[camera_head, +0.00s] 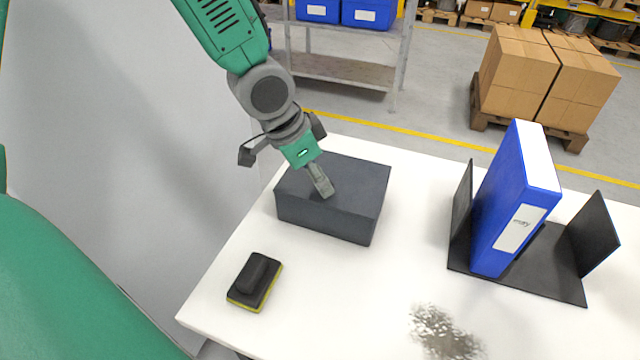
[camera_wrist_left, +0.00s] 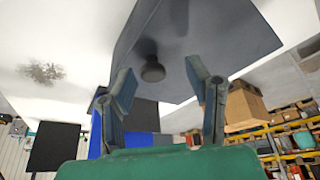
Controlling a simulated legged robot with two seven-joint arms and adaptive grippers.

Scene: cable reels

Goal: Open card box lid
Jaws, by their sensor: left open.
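The card box (camera_head: 325,216) is a dark grey closed box on the white table, left of the middle in the head view. Its flat lid (camera_head: 358,175) is on top. In the left wrist view the box (camera_wrist_left: 225,35) fills the upper middle, with a small dark round knob (camera_wrist_left: 153,70) on its face. My left gripper (camera_head: 322,190) comes down from above over the lid. In the left wrist view its two fingers (camera_wrist_left: 160,78) are spread apart, with the knob showing between them. The head view does not show the knob; the gripper covers that spot. My right gripper is not in view.
A black and yellow eraser-like block (camera_head: 256,280) lies on the table (camera_head: 340,300) at the front left. A blue binder (camera_head: 515,200) stands in a black holder (camera_head: 540,270) to the right. A dark speckled stain (camera_head: 442,332) marks the front. Table space between box and holder is clear.

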